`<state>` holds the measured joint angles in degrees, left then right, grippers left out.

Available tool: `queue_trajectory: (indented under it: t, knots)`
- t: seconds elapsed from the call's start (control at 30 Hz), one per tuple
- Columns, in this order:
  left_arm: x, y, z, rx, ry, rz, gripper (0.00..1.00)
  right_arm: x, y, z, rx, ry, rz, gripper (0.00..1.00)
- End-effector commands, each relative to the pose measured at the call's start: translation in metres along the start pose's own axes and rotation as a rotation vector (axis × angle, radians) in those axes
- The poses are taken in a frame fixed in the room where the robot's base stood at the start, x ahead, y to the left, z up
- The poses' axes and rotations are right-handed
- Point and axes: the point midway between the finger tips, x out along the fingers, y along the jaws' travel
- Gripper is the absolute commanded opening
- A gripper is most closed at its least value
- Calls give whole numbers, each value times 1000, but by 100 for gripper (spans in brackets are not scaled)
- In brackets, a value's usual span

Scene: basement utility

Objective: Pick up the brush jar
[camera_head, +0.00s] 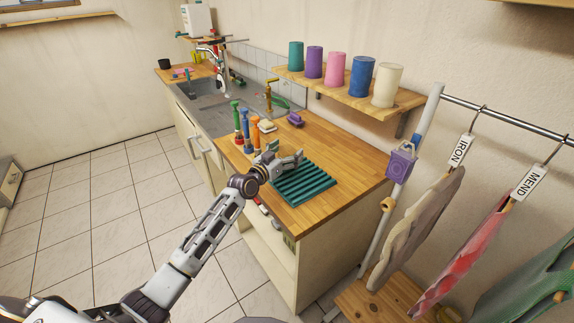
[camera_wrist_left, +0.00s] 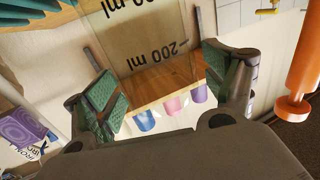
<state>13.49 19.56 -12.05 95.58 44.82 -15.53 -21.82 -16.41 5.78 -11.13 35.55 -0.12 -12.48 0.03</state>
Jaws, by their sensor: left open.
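In the left wrist view a clear jar (camera_wrist_left: 148,45) with dark "200 ml" marks, seen upside down, stands between my left gripper's fingers. Gaps show beside it, and its far end is cut off by the frame's top. I take it for the brush jar; I see no brushes in it. My left gripper (camera_head: 288,159) is open above the back of the teal ribbed mat (camera_head: 304,185) on the wooden counter. In the head view I cannot make out the clear jar clearly there. My right gripper is not in view.
Green, blue and orange-handled tools (camera_head: 255,133) stand just left of the gripper. A purple item (camera_head: 295,118) lies behind. A shelf (camera_head: 345,97) with several coloured cups overhangs the back. The counter's right front (camera_head: 350,175) is clear. Clothes hang at the right.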

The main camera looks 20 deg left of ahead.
Motion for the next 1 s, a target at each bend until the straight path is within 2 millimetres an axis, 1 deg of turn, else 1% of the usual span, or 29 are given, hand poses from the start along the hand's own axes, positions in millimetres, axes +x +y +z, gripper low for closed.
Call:
queue_trajectory:
  t: [0.17,0.2,0.4,0.77,1.0]
  knots:
    - [0,0,0,0,0,0,84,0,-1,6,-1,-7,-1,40]
    - [0,0,0,0,0,0,82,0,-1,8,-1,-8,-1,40]
    - [0,0,0,0,0,0,56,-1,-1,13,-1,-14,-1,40]
    - [0,0,0,0,0,0,10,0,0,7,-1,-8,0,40]
    - [0,0,-2,0,2,0,9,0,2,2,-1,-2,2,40]
